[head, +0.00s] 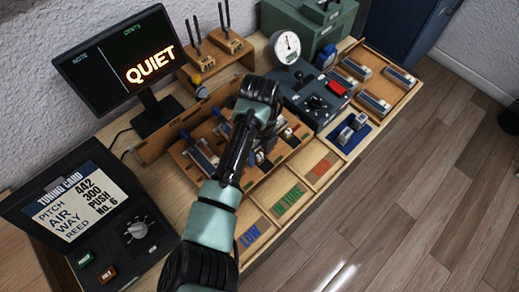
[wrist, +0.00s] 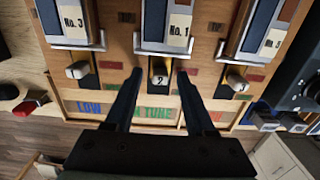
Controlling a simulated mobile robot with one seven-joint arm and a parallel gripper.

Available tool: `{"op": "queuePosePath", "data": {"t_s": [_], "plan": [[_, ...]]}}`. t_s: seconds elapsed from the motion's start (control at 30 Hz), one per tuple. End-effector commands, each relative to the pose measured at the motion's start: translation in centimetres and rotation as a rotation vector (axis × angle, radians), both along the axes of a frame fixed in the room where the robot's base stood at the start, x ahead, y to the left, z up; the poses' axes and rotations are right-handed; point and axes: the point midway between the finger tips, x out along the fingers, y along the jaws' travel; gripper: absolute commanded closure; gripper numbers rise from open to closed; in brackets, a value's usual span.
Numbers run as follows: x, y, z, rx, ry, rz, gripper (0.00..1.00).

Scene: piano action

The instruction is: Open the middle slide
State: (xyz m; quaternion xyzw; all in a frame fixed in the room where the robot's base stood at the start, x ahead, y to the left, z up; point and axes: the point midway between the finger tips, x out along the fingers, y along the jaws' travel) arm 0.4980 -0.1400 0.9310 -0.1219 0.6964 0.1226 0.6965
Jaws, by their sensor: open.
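The middle slide (wrist: 159,79) shows in the wrist view as a pale knob with a yellow tag marked 2, at the front of a wooden rack, below a metal block labelled No. 1 (wrist: 179,25). My gripper (wrist: 160,73) is open and empty, with one dark finger on each side of this knob. I cannot tell whether either finger touches it. A left slide knob (wrist: 77,71) and a right slide knob (wrist: 237,82) stand to either side. In the head view my arm covers the middle of the rack (head: 155,150) and the gripper's fingertips are hidden.
A monitor (head: 120,60) reading QUIET stands behind the rack. A tuning card box (head: 75,205) is at left. A grey box with a red switch (head: 337,88) and a round gauge (head: 286,46) stand at right. LOW and IN TUNE compartments (head: 288,203) lie in front.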

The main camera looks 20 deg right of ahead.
Motion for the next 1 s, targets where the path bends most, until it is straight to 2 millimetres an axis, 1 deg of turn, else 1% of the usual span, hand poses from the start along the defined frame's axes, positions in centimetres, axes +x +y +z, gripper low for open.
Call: {"op": "queuePosePath", "data": {"t_s": [0.27,0.3,0.57,1.0], "plan": [[-0.02,-0.02,-0.17,0.0,0.0,0.0,0.45],[-0.02,-0.03,-0.16,0.0,0.0,0.0,0.52],[-0.02,-0.02,-0.13,0.0,0.001,0.0,0.99],[-0.01,0.0,-0.09,0.0,0.001,0.001,1.0]]}}
